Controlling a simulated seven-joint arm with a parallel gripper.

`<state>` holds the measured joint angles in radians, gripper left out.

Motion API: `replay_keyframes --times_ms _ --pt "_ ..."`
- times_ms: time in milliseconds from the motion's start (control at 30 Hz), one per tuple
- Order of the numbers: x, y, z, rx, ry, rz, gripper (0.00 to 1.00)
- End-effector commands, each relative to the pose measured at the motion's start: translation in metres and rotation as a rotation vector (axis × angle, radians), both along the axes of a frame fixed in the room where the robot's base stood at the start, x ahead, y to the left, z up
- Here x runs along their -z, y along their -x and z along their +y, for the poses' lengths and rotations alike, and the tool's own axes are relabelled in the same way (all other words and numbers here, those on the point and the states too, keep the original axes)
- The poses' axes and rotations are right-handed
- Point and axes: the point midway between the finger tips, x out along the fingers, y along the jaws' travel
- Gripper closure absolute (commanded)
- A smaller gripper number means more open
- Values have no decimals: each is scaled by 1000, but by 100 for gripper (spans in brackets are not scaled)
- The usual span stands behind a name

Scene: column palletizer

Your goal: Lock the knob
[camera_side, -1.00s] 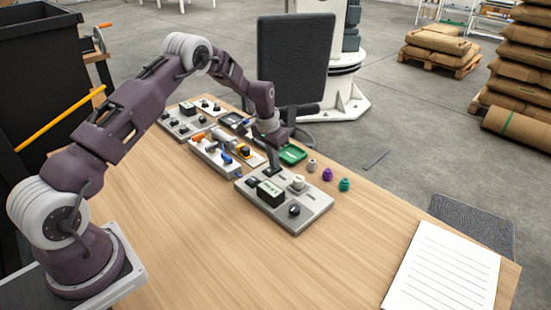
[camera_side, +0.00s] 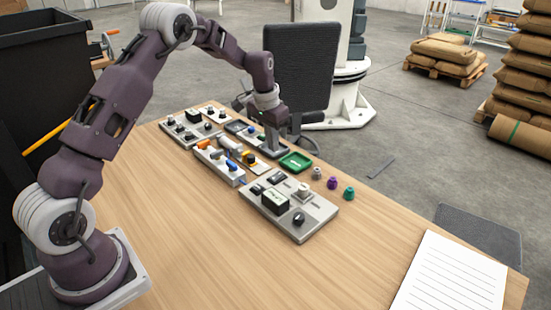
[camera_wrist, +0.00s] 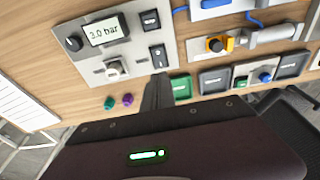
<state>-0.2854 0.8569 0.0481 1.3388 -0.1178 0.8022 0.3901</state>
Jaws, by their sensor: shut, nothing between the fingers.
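A grey panel (camera_side: 318,228) sits on the table and also shows in the wrist view (camera_wrist: 140,30). It has a display reading 3.0 bar (camera_wrist: 106,31), a black round knob (camera_wrist: 74,44), a pale knob (camera_wrist: 116,70) and two black rocker switches. A yellow piece with a black knob (camera_wrist: 216,45) sits on a separate plate; in the side view it shows small (camera_side: 249,158). My gripper (camera_wrist: 157,92) is shut and empty. In the side view my gripper (camera_side: 274,152) is beyond the grey panel, near the green tray, touching no knob that I can see.
A green tray (camera_side: 297,161) lies beside my gripper. Grey, purple and teal small pieces (camera_side: 332,183) stand along the table's far edge. A board with blue and orange handles (camera_side: 218,167) and another panel lie to the left. The front of the table is clear; paper lies at right.

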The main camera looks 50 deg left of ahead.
Motion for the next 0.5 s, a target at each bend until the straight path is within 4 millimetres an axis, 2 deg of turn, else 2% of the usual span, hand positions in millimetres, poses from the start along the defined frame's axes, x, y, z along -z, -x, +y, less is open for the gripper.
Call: replay_keyframes --times_ms 100,200,500 --pt "-22 3 1 0 -2 -3 100" --pt "-33 4 1 0 -2 -3 100" --pt "-39 6 0 0 -1 0 100"
